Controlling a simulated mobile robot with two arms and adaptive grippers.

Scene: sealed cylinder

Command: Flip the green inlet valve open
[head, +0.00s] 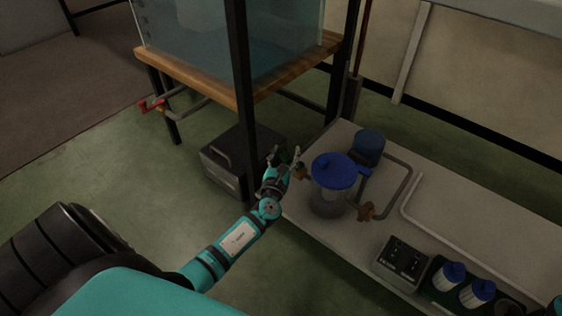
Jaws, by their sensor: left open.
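A clear cylinder with a blue lid (334,171) stands on the pale bench. A small brass fitting (301,173) sits on its left side, and another brass fitting (367,211) sits on its right side. I cannot make out a green valve handle; it may be hidden by my gripper or too small to tell. My left gripper (287,156) is open and empty, just left of the cylinder, with its fingers close to the left fitting. I cannot tell if they touch.
A glass tank (230,38) on a wooden-topped stand (190,76) has a red-handled valve (152,105). A dark blue container (368,147) stands behind the cylinder. A control box (401,262) and blue-capped bottles (477,291) are at right. A dark box (232,158) is on the floor.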

